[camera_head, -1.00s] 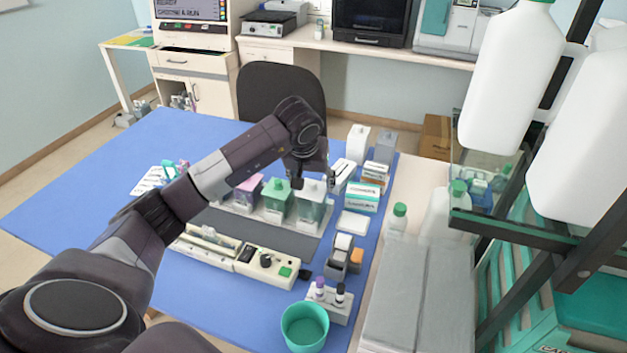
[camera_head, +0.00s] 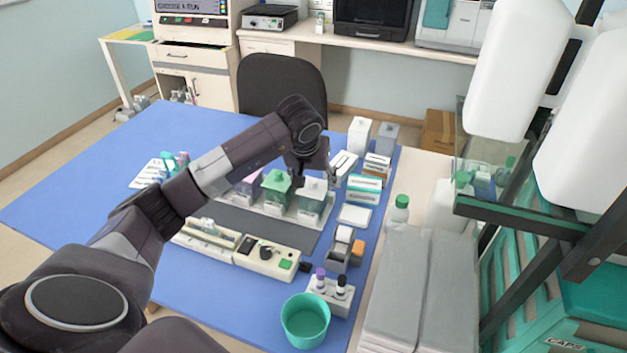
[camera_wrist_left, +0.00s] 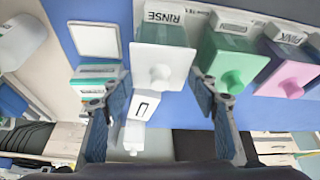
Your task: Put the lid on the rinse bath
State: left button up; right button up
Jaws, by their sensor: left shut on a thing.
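The rinse bath (camera_head: 309,211) is a clear box at the right end of the row of staining baths. Its RINSE label (camera_wrist_left: 163,17) shows in the left wrist view. A white square lid with a knob (camera_wrist_left: 160,66) is at the bath's top; it also shows in the head view (camera_head: 313,187). I cannot tell whether the lid is fully seated. My left gripper (camera_wrist_left: 160,88) is shut on the lid, its fingers at two opposite sides. It also shows over the bath in the head view (camera_head: 307,182). My right gripper is not in view.
Close beside stands a bath with a green lid (camera_head: 276,180), then one with a pink lid (camera_wrist_left: 291,77). Reagent boxes (camera_head: 364,184) and a white square tile (camera_head: 354,216) lie to the right. A teal cup (camera_head: 305,322) stands at the front.

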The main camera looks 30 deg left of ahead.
pick_arm(q)
jog(key=shift+f, duration=0.2)
jog(key=o, duration=1.2)
jog(key=v, duration=1.2)
jog(key=shift+r, duration=0.15)
